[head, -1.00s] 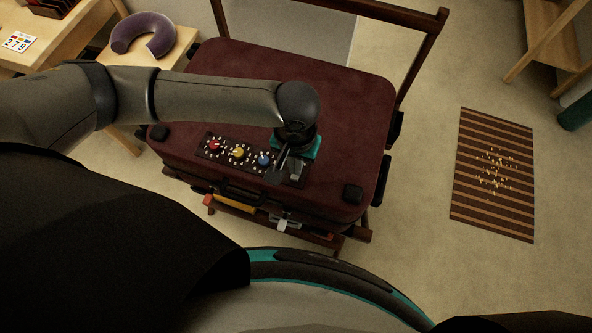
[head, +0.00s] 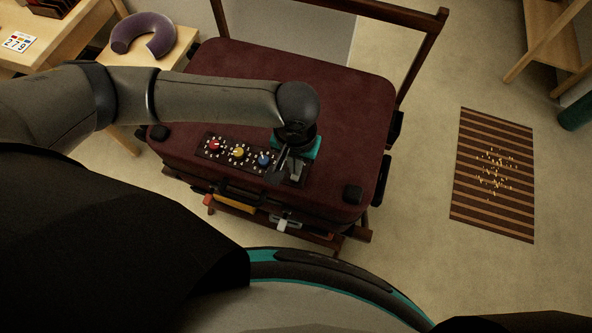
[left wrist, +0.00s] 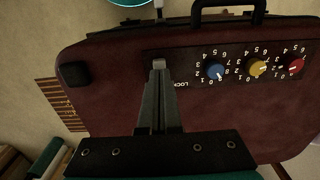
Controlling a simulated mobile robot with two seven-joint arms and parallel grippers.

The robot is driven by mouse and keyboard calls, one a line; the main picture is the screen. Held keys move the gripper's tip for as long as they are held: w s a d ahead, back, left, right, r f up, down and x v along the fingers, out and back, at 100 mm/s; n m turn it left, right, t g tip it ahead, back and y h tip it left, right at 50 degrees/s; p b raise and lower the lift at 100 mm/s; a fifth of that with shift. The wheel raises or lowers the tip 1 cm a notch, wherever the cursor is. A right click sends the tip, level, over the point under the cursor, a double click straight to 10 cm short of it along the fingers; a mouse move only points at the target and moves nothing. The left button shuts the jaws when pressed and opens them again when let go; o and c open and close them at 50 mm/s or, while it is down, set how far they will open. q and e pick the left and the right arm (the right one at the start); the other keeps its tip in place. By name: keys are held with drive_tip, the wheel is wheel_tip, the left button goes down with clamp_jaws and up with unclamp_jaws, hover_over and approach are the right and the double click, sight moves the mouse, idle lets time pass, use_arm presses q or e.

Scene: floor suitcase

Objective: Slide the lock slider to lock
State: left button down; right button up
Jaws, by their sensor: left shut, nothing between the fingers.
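A maroon suitcase (head: 340,100) lies flat on a wooden rack, with a black panel (head: 200,153) on its top near the front. The panel has red (head: 215,146), yellow (head: 238,152) and blue (head: 264,160) dials. At its right end in the head view is the small grey lock slider (head: 297,170). The slider also shows in the left wrist view (left wrist: 159,64), near the printed word LOCK. My left gripper (head: 280,172) is shut and empty, pointing down at the slider. In the left wrist view its fingertips (left wrist: 158,76) appear right against the slider; contact is unclear. My right gripper is not in view.
A handle (head: 240,194) and latches are on the suitcase's front side. A card with colored squares and digits (head: 18,42) lies on the desk at the upper left. A purple neck pillow (head: 143,34) lies on a stool. A striped mat (head: 493,175) is on the floor at right.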

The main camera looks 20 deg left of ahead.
use_arm(q)
drive_tip(key=shift+f, duration=0.55)
drive_tip(key=shift+a, duration=0.1)
drive_tip(key=shift+a+p, duration=0.55)
drive_tip(key=shift+a, duration=0.2)
drive_tip(key=shift+a+p, duration=0.3)
drive_tip(key=shift+a, duration=0.1)
drive_tip(key=shift+a, duration=0.35)
drive_tip(key=shift+a+p, duration=0.15)
drive_tip(key=shift+p, duration=0.15)
wheel_tip(320, 180, up, 6)
drive_tip(key=p, duration=0.7)
